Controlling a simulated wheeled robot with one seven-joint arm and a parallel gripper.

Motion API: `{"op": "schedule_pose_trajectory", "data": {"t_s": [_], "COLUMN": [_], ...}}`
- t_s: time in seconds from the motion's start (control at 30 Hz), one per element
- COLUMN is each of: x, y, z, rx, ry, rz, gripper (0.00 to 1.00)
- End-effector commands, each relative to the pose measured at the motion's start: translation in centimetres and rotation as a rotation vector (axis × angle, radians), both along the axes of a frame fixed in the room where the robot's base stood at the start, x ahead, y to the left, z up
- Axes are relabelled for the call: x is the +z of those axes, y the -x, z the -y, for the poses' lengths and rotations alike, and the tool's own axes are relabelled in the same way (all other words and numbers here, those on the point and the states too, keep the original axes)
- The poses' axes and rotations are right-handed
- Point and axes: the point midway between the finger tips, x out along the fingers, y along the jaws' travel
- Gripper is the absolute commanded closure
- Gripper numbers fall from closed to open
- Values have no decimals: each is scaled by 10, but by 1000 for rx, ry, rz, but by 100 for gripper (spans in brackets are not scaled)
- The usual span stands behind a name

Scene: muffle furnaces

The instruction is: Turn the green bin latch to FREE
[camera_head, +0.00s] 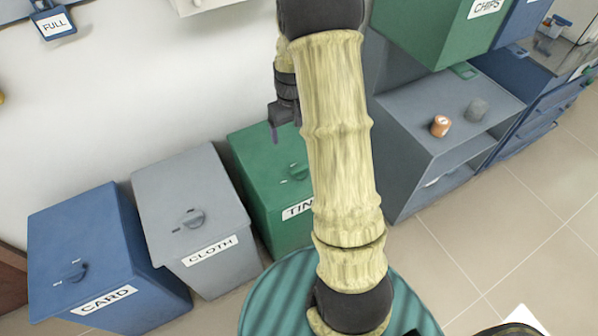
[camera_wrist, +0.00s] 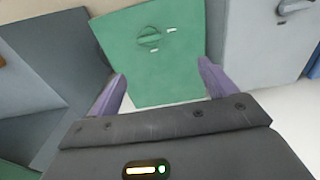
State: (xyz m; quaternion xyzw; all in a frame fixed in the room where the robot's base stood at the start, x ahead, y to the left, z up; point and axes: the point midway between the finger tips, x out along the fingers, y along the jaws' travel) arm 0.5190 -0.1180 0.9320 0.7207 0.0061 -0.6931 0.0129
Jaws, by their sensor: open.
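The green bin (camera_head: 268,180), labelled with a partly hidden word starting "TIN", stands on the floor behind my arm. Its round latch (camera_head: 293,174) is on the lid, partly covered by my arm in the head view. In the wrist view the green lid (camera_wrist: 158,75) shows the whole latch (camera_wrist: 149,38), a round knob with a bar across it and small pale marks beside it, too small to read. My gripper (camera_wrist: 160,85) is open and empty, its purple fingers apart. It hangs above the lid, not touching the latch; it also shows in the head view (camera_head: 274,133).
A grey bin labelled CLOTH (camera_head: 196,215) and a blue bin labelled CARD (camera_head: 100,258) stand left of the green bin.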

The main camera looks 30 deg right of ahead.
Motion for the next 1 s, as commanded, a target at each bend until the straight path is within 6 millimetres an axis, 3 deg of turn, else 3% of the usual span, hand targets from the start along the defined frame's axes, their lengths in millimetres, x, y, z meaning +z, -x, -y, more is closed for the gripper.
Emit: {"op": "schedule_pose_trajectory", "data": {"t_s": [0.03, 0.13, 0.67, 1.0], "x": [-22, -40, -51, -98], "y": [-9, -19, -23, -22], "z": [12, 28, 36, 35], "rx": [-1, 5, 6, 8], "ry": [-3, -7, -10, -10], "rz": [-15, -32, -41, -44], "gripper": [16, 16, 16, 16]}}
